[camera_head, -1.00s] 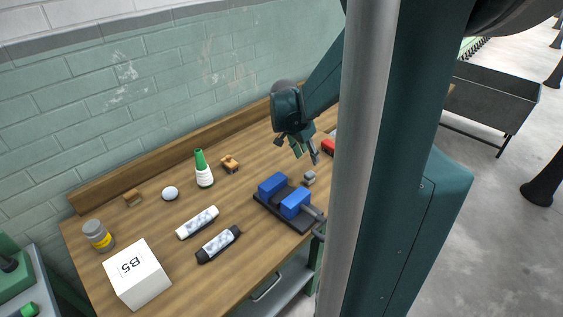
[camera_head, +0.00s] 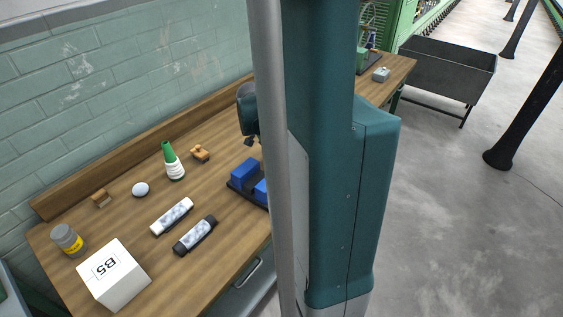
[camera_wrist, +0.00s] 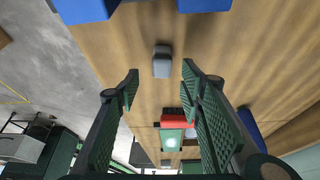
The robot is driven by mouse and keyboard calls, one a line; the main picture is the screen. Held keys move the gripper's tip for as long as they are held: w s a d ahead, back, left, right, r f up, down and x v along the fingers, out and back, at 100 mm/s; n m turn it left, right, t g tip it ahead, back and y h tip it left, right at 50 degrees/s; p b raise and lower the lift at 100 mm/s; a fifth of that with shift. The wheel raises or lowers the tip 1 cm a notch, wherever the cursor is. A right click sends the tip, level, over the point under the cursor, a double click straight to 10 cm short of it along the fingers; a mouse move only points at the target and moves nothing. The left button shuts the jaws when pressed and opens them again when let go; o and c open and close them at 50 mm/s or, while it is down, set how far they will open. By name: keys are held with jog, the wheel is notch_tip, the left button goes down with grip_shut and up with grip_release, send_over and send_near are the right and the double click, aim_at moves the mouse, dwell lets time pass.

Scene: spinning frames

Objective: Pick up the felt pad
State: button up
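A small grey block (camera_wrist: 162,62), which I take to be the felt pad, lies on the wooden bench in the wrist view. My gripper (camera_wrist: 160,74) is open, with its green ribbed fingers spread to either side below the block in the picture. In the head view my column hides the gripper and the grey block.
Blue blocks on a dark base (camera_head: 244,172) stand near the pad. A red object (camera_wrist: 178,121) lies on the other side. Farther left on the bench (camera_head: 215,215) are a green-capped bottle (camera_head: 173,162), two tubes (camera_head: 195,234) and a white box (camera_head: 113,275).

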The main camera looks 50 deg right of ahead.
aim_at(281, 156)
jog(key=shift+d+f, duration=0.25)
jog(key=shift+f, duration=0.4)
jog(key=shift+f, duration=0.15)
jog(key=shift+b+x, duration=0.65)
jog(key=shift+x, duration=1.8)
jog(key=shift+w, duration=0.15)
jog(key=shift+c, duration=0.6)
jog(key=c, duration=0.8)
